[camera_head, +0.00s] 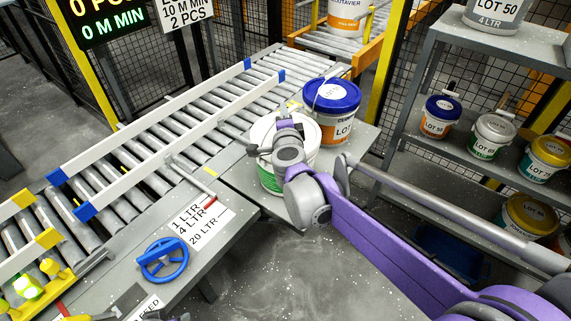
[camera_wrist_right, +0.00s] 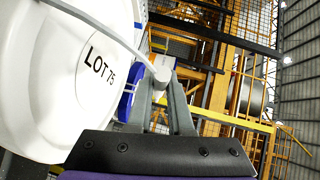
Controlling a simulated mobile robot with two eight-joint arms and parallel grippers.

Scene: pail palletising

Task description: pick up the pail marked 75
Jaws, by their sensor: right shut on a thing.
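The pail marked 75 (camera_wrist_right: 60,75) fills the left of the right wrist view, with "LOT 75" on its white lid. In the head view, the white pail (camera_head: 269,177) with a green band stands on the grey table beside the rollers, partly hidden by my right arm. My right gripper (camera_head: 286,124) is over its lid. My left gripper is not in view.
A blue-lidded orange pail (camera_head: 334,125) stands close behind the white one. A roller conveyor (camera_head: 190,125) with white guide rails runs on the left. A shelf (camera_head: 465,160) with several pails is on the right. A blue handwheel (camera_head: 164,259) is in front.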

